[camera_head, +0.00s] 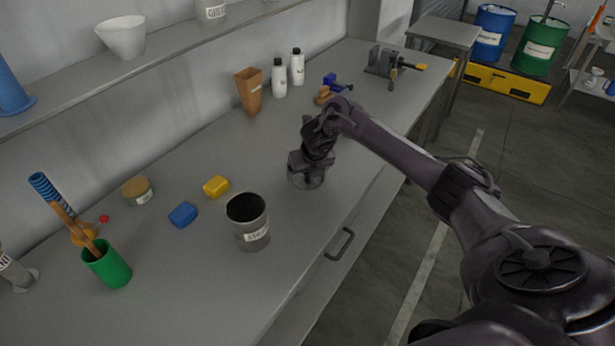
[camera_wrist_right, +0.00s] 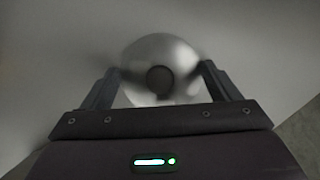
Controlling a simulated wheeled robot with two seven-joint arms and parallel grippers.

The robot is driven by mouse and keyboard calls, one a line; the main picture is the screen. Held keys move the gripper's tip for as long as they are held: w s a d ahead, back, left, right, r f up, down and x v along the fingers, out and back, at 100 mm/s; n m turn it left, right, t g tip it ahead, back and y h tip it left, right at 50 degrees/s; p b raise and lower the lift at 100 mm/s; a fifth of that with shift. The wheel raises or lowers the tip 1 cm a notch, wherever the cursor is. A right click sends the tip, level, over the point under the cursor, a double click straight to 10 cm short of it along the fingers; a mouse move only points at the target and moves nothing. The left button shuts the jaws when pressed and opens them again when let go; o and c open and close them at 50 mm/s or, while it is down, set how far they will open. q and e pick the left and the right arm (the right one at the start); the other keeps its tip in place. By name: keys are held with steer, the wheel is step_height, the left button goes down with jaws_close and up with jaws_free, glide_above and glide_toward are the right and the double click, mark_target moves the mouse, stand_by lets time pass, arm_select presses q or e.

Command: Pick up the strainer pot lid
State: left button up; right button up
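The strainer pot lid is a round, shiny metal disc with a dark knob; the right wrist view shows the lid (camera_wrist_right: 160,52) between and beyond the fingers. In the head view, the lid (camera_head: 306,182) lies on the bench, partly hidden below my right gripper (camera_head: 306,168). My right gripper (camera_wrist_right: 160,82) points down over it, its fingers apart on either side of the knob, with no visible grip on it. The open metal pot (camera_head: 249,236) with a label stands to the left of the lid. My left gripper is in neither view.
A yellow block (camera_head: 216,186), a blue block (camera_head: 183,214) and a green cup (camera_head: 108,270) stand further left on the bench. White bottles (camera_head: 279,78) and a tan tapered container (camera_head: 248,92) stand behind. The bench front by the drawer handle (camera_head: 340,244) is clear.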

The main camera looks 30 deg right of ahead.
steer(key=c, duration=0.4)
steer(key=shift+r, duration=0.1)
steer(key=shift+r, duration=0.2)
step_height(320, 180, up, 8)
steer(key=shift+w+r+b, duration=0.1)
steer(key=shift+r+b, duration=0.15)
steer(key=shift+b, duration=0.25)
step_height(320, 180, up, 11)
steer(key=p, duration=0.6)
